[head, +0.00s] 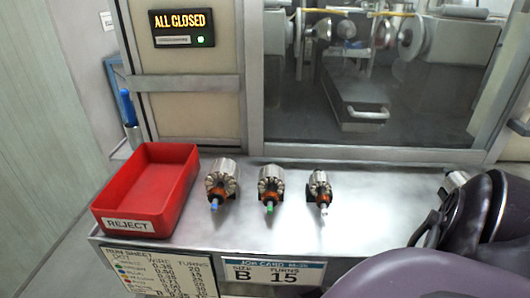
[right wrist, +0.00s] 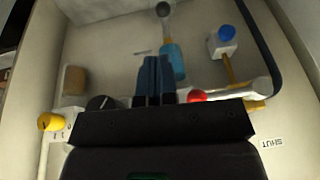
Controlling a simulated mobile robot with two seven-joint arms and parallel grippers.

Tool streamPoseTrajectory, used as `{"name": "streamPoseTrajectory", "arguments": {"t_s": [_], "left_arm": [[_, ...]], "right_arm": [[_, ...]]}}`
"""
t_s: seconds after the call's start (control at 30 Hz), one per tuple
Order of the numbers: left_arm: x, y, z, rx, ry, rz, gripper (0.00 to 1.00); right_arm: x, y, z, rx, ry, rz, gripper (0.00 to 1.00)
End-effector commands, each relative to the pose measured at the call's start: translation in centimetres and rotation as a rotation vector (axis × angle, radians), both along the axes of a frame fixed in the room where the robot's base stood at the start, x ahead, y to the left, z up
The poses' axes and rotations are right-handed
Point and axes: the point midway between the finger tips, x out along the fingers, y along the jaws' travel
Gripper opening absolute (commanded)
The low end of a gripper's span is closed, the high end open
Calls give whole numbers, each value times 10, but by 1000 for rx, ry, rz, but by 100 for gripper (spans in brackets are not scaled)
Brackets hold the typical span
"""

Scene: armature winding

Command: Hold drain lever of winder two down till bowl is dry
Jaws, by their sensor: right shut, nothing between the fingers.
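In the right wrist view, my right gripper (right wrist: 157,62) is shut with its dark fingers together and nothing between them. Just beyond and to the right of the fingertips is a teal-handled part (right wrist: 172,62) with a dark round end at the top; the fingers partly overlap it, and I cannot tell whether they touch. A blue knob (right wrist: 227,33) on a white block with a yellow stem stands further right. I cannot tell which of these is the drain lever. No winder number and no clear bowl show. My left gripper is not in view.
Beside the fingers are a black dial (right wrist: 100,103), a yellow knob (right wrist: 46,122) and a red button (right wrist: 198,95). In the head view, a red reject bin (head: 122,222) and three armatures (head: 270,182) sit on a steel bench (head: 385,205) before a glass window. A sign (head: 181,27) reads "ALL CLOSED".

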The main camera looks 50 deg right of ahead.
Motion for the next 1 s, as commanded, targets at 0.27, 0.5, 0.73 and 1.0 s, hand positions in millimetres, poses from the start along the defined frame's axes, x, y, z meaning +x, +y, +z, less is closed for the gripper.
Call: {"name": "streamPoseTrajectory", "arguments": {"t_s": [0.27, 0.5, 0.73, 1.0], "left_arm": [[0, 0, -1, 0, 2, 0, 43], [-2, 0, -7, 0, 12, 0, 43], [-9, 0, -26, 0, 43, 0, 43], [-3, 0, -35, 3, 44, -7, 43]], "right_arm": [[2, 0, 0, 9, 5, -9, 0], [2, -1, -9, 8, 8, -8, 0], [8, -8, -44, 7, 14, -9, 0], [18, -15, -83, 7, 12, -8, 0]]}}
